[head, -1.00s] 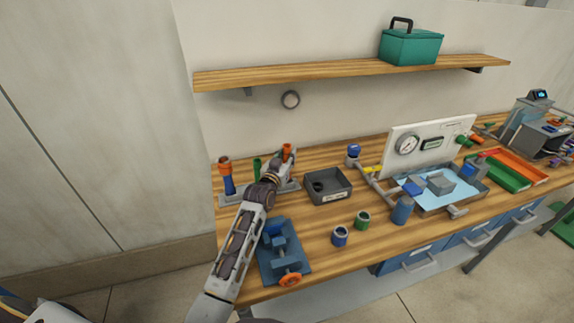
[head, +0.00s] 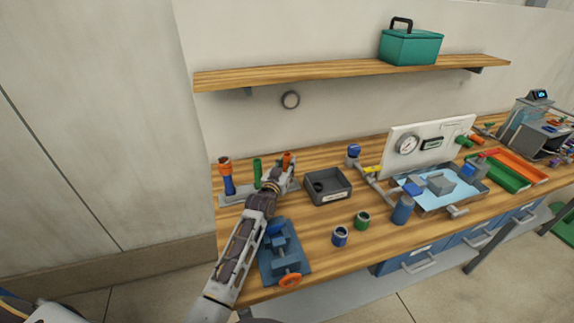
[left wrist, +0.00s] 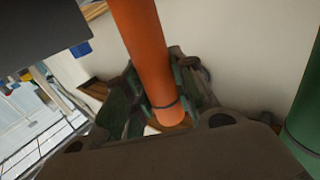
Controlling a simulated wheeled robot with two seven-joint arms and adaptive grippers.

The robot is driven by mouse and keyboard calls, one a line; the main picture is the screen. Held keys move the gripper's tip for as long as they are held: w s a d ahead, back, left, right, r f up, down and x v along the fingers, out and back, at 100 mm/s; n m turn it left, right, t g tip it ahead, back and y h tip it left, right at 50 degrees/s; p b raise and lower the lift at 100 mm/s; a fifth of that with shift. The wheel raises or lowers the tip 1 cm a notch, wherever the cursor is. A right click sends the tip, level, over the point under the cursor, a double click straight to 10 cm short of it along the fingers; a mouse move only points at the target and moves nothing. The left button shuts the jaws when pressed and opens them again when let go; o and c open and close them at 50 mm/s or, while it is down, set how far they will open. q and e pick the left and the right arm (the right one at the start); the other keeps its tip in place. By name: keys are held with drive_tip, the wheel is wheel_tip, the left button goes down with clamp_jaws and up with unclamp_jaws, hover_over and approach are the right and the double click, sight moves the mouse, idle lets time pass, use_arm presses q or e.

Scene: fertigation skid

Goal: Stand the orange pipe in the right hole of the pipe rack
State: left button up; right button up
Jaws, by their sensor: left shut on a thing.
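The orange pipe (head: 287,159) stands roughly upright in my left gripper (head: 279,178), at the right end of the pipe rack (head: 232,199). The left gripper is shut on it; in the left wrist view, the pipe (left wrist: 143,48) passes between the dark fingers (left wrist: 155,92). The gripper hides the pipe's lower end and the right hole, so I cannot tell whether the pipe is in the hole. A green pipe (head: 257,172) stands in the rack's middle. My right gripper is not in view.
A dark grey bin (head: 328,190) stands close right of the rack. A blue vise-like fixture with an orange handwheel (head: 289,280) sits near the front, beside my left forearm. Blue (head: 340,237) and green (head: 362,221) fittings stand on the bench. A shelf (head: 330,73) runs above.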

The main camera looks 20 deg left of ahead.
sight(285, 166)
use_arm(q)
drive_tip(key=shift+f, duration=0.1)
drive_tip(key=o, duration=1)
drive_tip(key=shift+s+a, duration=0.15)
drive_tip(key=shift+s, duration=1.75)
drive_tip(key=shift+s+a, duration=0.15)
drive_tip(key=shift+s, duration=1.7)
drive_tip(key=shift+r, duration=0.25)
